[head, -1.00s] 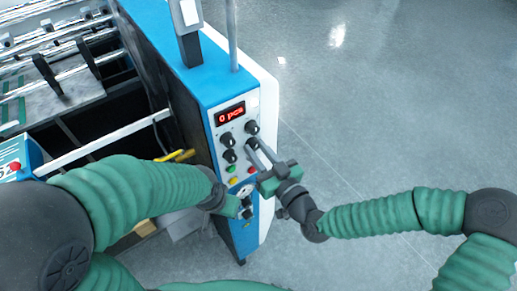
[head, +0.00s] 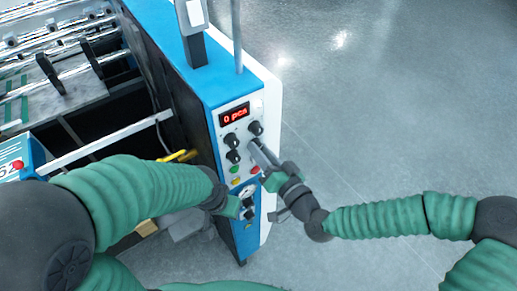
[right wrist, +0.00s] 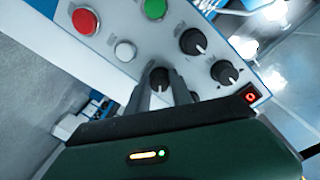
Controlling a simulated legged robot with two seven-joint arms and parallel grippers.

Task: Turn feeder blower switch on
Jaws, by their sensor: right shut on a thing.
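The control panel (head: 227,168) is a white face on the blue machine end, with black knobs and coloured buttons. In the head view, my right gripper (head: 256,146) reaches it from the right, its fingers close together. It hides the lower right knob of the upper group. In the right wrist view, that black knob (right wrist: 160,78) sits between the fingertips, and my right gripper (right wrist: 162,88) is shut on it. No label naming the feeder blower switch is readable. My left gripper (head: 240,208) is beside the panel's lower knobs; its fingers are too hidden to judge.
Other knobs (head: 229,140) and a red display (head: 234,116) are above and left of my right gripper. Open grey floor (head: 400,110) lies to the right.

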